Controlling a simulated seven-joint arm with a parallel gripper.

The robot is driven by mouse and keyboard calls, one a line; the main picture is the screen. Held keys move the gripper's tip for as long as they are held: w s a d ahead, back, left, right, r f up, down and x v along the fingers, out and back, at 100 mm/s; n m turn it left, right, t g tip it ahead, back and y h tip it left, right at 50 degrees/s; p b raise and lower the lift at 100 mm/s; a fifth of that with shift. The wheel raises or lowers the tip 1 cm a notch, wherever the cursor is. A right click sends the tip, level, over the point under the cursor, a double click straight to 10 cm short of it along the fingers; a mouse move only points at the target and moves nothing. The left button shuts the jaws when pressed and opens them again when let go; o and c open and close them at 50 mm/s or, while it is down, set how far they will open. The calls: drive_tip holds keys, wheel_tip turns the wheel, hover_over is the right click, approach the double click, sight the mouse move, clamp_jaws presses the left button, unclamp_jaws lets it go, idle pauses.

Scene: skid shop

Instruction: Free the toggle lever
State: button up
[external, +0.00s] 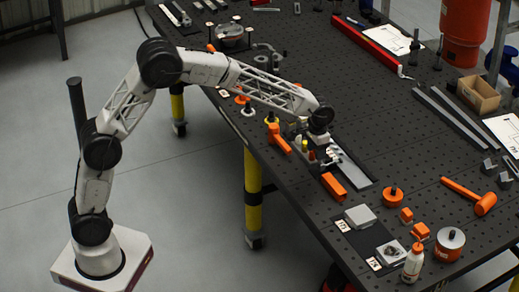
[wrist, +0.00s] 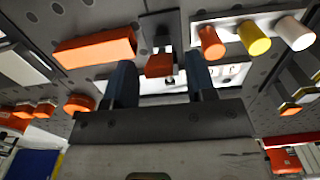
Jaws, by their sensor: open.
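In the wrist view my gripper (wrist: 160,62) is open, with one dark finger on either side of a small orange block (wrist: 159,66). This block sits on a dark upright part over a bright metal plate and may be the toggle lever's tip; I cannot tell whether the fingers touch it. In the external view my gripper (external: 320,138) is low over the fixture near the table's left edge. The fixture's metal plate (external: 350,168) shows beside it, but the lever is too small to make out there.
A long orange block (wrist: 95,47) lies left of the fingers; it also shows in the external view (external: 333,186). A bar with orange, yellow and white pegs (wrist: 254,38) is close on the right.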

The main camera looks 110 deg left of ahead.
drive_tip(key=shift+f, duration=0.25)
idle(0.5)
drive_tip(key=c, duration=0.7)
drive_tip(key=shift+o, duration=0.2)
drive_tip(key=shift+s+d+f, duration=0.1)
drive_tip(key=shift+s+d, duration=0.1)
drive_tip(key=shift+d, duration=0.05)
drive_tip(key=o, duration=1)
drive_tip(key=shift+r, duration=1.5)
